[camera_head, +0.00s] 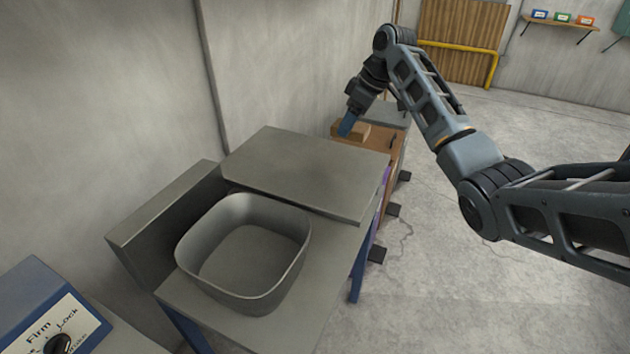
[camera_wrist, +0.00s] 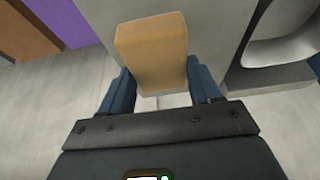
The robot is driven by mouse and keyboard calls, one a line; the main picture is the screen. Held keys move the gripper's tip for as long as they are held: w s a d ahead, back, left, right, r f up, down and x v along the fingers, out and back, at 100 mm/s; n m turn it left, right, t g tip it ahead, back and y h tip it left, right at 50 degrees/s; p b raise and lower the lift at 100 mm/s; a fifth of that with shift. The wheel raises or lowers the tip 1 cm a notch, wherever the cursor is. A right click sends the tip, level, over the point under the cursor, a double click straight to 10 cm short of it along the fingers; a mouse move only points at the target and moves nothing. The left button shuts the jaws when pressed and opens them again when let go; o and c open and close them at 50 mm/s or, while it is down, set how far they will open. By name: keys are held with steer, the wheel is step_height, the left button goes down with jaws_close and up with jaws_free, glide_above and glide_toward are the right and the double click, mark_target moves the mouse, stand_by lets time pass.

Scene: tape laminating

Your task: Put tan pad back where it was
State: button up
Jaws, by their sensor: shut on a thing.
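The tan pad (camera_wrist: 152,50) is a block between the two blue fingers of my gripper (camera_wrist: 160,70) in the wrist view. My gripper is shut on it. In the head view my gripper (camera_head: 347,125) points down over the far end of the row of furniture, with the tan pad (camera_head: 361,131) showing just beside a blue finger. Whether the pad touches any surface below is hard to tell.
A grey table with a raised grey slab (camera_head: 305,165) and an empty grey basin (camera_head: 250,255) stands nearer, along the wall. A brown cabinet (camera_head: 383,146) is beyond it. A blue control box (camera_head: 40,310) is at the lower left. Open floor (camera_head: 480,290) lies right.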

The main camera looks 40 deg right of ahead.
steer(key=a+f, duration=0.2)
steer(key=a, duration=0.1)
steer(key=w+a+f+p, duration=0.1)
steer(key=a+f, duration=0.1)
steer(key=a, duration=0.2)
steer(key=a+f+p, duration=0.1)
steer(key=a+f, duration=0.1)
steer(key=a, duration=0.1)
steer(key=shift+w+a+f, duration=0.25)
steer(key=shift+w+a, duration=0.1)
steer(key=shift+f, duration=2.05)
steer(key=o, duration=1)
steer(key=v, duration=1.2)
steer(key=shift+w+a, duration=0.1)
